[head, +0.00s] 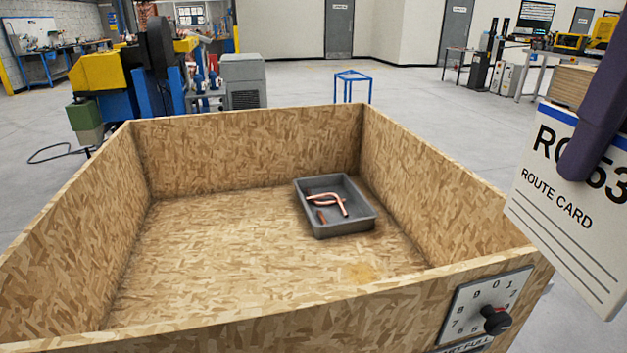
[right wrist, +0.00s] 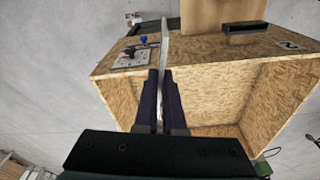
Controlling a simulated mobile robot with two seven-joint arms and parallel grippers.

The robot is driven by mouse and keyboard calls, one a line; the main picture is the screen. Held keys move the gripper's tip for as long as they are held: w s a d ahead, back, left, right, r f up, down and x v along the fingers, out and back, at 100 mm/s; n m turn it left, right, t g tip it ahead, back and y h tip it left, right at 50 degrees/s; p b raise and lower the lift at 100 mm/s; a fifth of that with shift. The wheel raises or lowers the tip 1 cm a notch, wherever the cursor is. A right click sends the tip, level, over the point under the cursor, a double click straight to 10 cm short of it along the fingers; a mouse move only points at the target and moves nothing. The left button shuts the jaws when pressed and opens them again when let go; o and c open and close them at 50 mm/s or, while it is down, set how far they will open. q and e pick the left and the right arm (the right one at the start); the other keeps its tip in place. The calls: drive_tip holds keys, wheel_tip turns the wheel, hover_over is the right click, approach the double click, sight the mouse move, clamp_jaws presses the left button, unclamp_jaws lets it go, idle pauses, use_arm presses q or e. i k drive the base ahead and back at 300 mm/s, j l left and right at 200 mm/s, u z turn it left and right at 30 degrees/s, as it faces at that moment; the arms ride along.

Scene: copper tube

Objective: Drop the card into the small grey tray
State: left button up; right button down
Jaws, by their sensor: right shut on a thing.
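The white route card (head: 555,205) with a blue top band hangs tilted at the right of the head view, outside the wooden crate's right wall. My right gripper (head: 580,165) is shut on the card's upper part; one dark finger covers some of the print. In the right wrist view, the gripper's fingers (right wrist: 161,90) close on the card (right wrist: 165,45), seen edge-on. The small grey tray (head: 345,231) lies on the crate floor near the back right, with bent copper tube pieces (head: 328,201) in it. My left gripper is not in view.
The open-topped chipboard crate (head: 250,162) has walls around the tray. Its front right outer face carries a numbered dial panel (head: 470,308) with a black knob (head: 496,320). The crate floor left of the tray is bare. A blue stool frame (head: 352,77) stands behind.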

sight(329, 218)
drive_tip(key=i, duration=0.6)
drive_tip(key=i+j+z, duration=0.1)
drive_tip(key=i, duration=0.5)
drive_tip(key=i+j+z, duration=0.1)
drive_tip(key=i, duration=0.5)
drive_tip(key=i+j, duration=0.2)
drive_tip(key=i, duration=0.4)
